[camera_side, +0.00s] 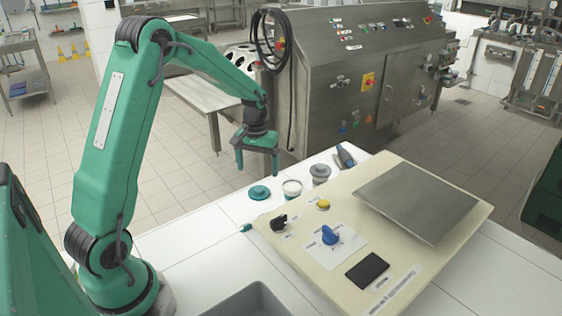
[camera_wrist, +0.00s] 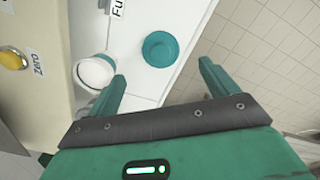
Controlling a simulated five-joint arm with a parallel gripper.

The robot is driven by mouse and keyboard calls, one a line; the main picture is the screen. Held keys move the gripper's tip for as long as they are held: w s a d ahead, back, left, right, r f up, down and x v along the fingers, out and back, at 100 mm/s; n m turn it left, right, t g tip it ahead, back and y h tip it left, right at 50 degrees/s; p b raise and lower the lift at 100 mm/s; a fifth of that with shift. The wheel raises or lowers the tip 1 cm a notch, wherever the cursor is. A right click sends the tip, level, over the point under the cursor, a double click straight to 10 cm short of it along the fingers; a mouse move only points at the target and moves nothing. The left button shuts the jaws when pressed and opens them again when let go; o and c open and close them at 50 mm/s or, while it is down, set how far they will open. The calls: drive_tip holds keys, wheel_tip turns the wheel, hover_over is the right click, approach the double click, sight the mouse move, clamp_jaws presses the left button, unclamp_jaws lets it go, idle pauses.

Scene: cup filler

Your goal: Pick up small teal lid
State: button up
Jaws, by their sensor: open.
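The small teal lid (camera_side: 259,192) lies flat on the white tabletop near its back edge, left of a white cup in the side view. In the wrist view the lid (camera_wrist: 160,49) is a round teal disc ahead of my fingers, between their lines. My gripper (camera_side: 257,166) is open and empty, held above the table edge with its fingers pointing down. In the wrist view my gripper (camera_wrist: 160,82) has its two green fingers spread wide, with the lid beyond their tips and apart from them. The left fingertip overlaps the edge of the white cup (camera_wrist: 94,71) in the picture.
The white cup (camera_side: 292,188) and a grey round item (camera_side: 320,173) stand right of the lid. A cream control panel (camera_side: 300,254) with a blue knob (camera_side: 330,236), yellow button (camera_side: 323,204) and steel plate (camera_side: 418,200) lies in front. A grey bin (camera_side: 250,301) is at the front.

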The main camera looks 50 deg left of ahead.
sight(259, 189)
drive_tip(key=shift+f, duration=3.95)
drive_tip(key=shift+a, duration=0.1)
drive_tip(key=c, duration=1.1)
